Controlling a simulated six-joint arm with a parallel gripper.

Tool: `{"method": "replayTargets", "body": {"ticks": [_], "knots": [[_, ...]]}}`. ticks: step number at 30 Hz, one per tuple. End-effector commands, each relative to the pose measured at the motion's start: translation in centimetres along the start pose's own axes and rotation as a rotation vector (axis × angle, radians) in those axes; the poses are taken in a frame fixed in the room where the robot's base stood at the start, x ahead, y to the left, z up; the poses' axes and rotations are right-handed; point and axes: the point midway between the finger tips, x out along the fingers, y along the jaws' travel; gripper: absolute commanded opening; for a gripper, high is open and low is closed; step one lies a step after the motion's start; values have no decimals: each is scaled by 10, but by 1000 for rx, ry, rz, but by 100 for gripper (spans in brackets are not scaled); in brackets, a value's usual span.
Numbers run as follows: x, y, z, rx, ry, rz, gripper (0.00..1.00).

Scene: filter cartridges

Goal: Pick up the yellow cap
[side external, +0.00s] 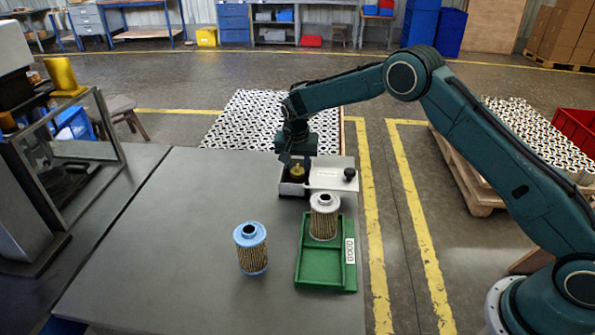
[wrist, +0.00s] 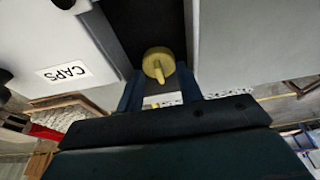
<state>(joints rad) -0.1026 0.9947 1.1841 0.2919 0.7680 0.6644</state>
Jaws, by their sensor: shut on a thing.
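The yellow cap (side external: 297,170) is at my gripper (side external: 295,160), over the black slot of the caps holder (side external: 325,176) at the far right of the table. In the wrist view the yellow cap (wrist: 157,65) shows a round disc with a stem pointing towards my gripper (wrist: 162,92). My gripper's fingers are shut on the cap's stem. The holder has a white plate labelled "CAPS" in the wrist view. I cannot tell whether the cap touches the holder's floor.
A green tray (side external: 312,278) marked "GOOD" lies in front of the holder, with a white-topped filter cartridge (side external: 324,217) at its back end. A blue-topped cartridge (side external: 251,248) stands left of the tray. A black knob (side external: 349,174) sits on the holder's right. The table's left and middle are clear.

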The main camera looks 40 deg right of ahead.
Motion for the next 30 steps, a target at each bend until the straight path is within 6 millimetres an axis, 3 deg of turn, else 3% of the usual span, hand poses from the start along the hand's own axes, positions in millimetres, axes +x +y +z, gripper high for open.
{"method": "replayTargets", "body": {"ticks": [8, 14, 30], "knots": [[-15, 0, -5, 0, 2, -1, 22], [-43, -1, -12, 1, 3, -4, 22], [-156, -1, -44, 2, 4, -3, 22]]}}
